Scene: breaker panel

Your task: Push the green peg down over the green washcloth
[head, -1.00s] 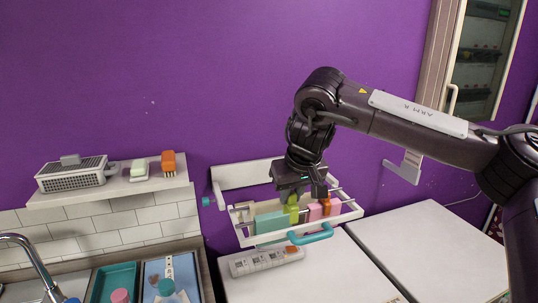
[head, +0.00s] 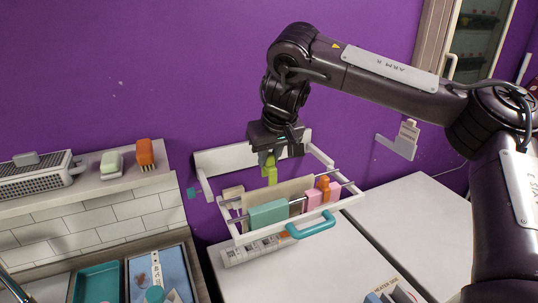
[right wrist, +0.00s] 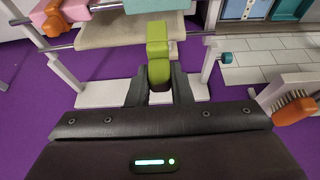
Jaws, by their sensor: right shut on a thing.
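The green peg (head: 270,172) is upright in my right gripper (head: 274,152), which is shut on it above the back part of the white wall rack (head: 345,203). In the right wrist view the peg (right wrist: 158,58) sits between the fingers (right wrist: 158,88). A teal-green washcloth (head: 268,213) hangs on the rack's front bar, left of middle; its edge shows in the right wrist view (right wrist: 155,5). A beige cloth (head: 292,191) hangs behind it, nearer the peg. The peg appears apart from the teal-green cloth. My left gripper is not in view.
An orange peg (head: 323,186) stands by pink cloths (head: 313,199) at the rack's right. A teal handle (head: 311,226) projects in front. The white worktop (head: 300,270) below is largely clear.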

